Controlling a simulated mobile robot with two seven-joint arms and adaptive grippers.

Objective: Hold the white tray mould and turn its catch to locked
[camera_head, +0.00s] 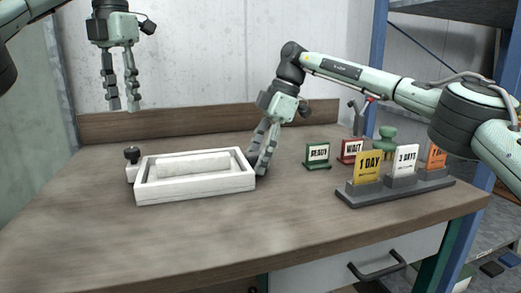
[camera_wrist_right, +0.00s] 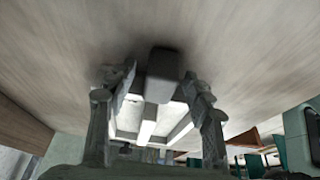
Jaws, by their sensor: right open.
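The white tray mould (camera_head: 195,192) lies flat on the table, left of centre, with a pale roll-shaped block (camera_head: 193,163) inside. A dark knob (camera_head: 131,153), seemingly the catch, stands on a white tab at its left end. My right gripper (camera_head: 259,172) points down at the tray's right end. In the right wrist view its open fingers (camera_wrist_right: 150,85) stand either side of a grey block (camera_wrist_right: 161,72) at the tray's end; contact cannot be told. The white tray frame (camera_wrist_right: 145,130) shows between them. My left gripper (camera_head: 122,108) hangs open and empty, above and behind the knob.
Right of the tray stand a green READY sign (camera_head: 318,155), a red WAIT sign (camera_head: 350,150) and a green stamp-like object (camera_head: 386,138). A dark rack with day cards (camera_head: 395,190) stands nearer. The table's front left (camera_head: 120,235) is clear.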

